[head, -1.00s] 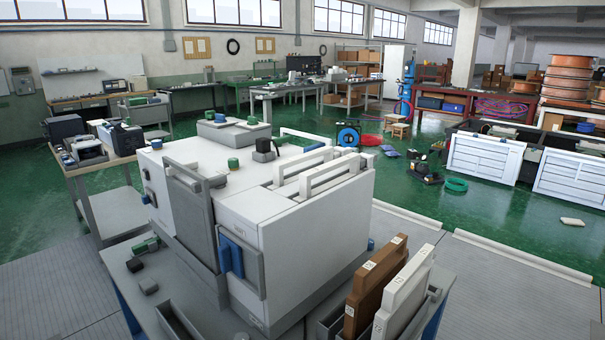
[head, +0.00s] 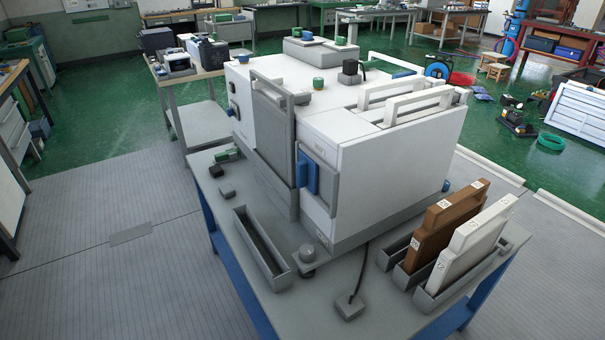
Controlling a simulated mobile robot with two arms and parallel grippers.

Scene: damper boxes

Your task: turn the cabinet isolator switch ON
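The white cabinet (head: 345,150) stands on a grey-topped bench in the head view. Its narrow left face carries small dark fittings (head: 234,111), seen at a steep angle. I cannot tell which fitting is the isolator switch or how it is set. A grey panel (head: 272,135) stands upright at the cabinet's near left side. A blue handle (head: 311,175) sits on the front near the corner. Neither of my grippers is in view.
An empty grey tray (head: 241,222) lies on the bench before the cabinet. A brown board (head: 440,235) and a white board (head: 465,250) stand in holders at right. A trolley (head: 205,122) stands behind left. The floor at left (head: 110,210) is clear.

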